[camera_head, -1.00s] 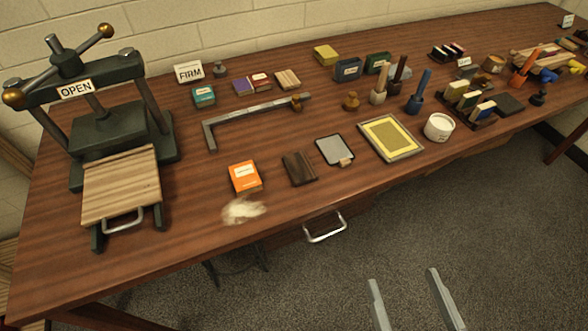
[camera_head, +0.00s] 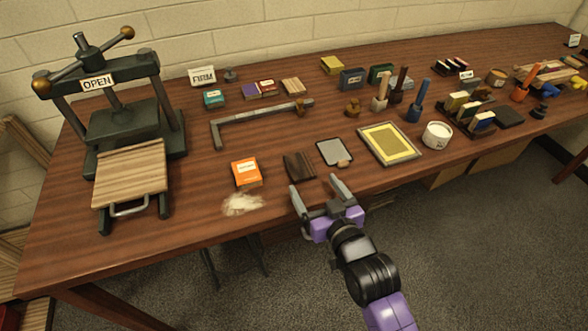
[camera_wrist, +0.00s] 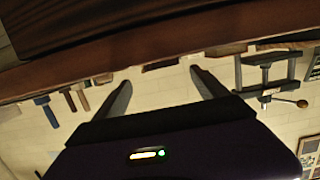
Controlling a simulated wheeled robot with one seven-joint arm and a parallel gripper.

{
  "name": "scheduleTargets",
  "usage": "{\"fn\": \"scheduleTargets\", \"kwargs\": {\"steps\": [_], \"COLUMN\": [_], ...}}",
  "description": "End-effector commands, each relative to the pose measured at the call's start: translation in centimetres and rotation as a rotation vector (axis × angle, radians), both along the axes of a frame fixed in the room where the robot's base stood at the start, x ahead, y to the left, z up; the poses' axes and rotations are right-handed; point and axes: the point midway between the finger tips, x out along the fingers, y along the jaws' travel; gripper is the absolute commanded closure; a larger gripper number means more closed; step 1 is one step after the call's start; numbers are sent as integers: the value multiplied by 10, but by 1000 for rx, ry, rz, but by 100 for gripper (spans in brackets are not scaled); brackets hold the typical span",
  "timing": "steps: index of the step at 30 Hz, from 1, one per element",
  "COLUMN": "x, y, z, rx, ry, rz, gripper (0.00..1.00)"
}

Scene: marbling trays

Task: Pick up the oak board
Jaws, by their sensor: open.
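I cannot tell for sure which piece is the oak board. A small light striped wooden block (camera_head: 293,86) lies at the back of the table, right of the red and purple boxes. A dark brown wooden block (camera_head: 299,166) lies near the front edge. A larger pale striped slab (camera_head: 130,175) lies on the press bed. My gripper (camera_head: 316,187) is open and empty at the table's front edge, just in front of the dark block. Its two spread fingers also show in the wrist view (camera_wrist: 162,92), with nothing between them.
The green press (camera_head: 125,115) stands at left. An orange box (camera_head: 246,173), a metal-framed plate (camera_head: 334,152) and a yellow tray (camera_head: 418,157) lie around the dark block. A metal angle bar (camera_head: 260,122) lies behind. Several tools and pots crowd the right side.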

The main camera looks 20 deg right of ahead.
Motion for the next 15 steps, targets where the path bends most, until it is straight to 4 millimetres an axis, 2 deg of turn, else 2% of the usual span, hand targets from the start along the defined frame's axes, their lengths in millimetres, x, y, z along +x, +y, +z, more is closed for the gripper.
{"fn": "scheduleTargets", "kwargs": {"steps": [10, 15], "x": [35, 59], "y": [1, 3], "z": [-5, -10], "rx": [-3, -2], "ry": [0, 1], "rz": [1, 1], "gripper": [17, 17]}}
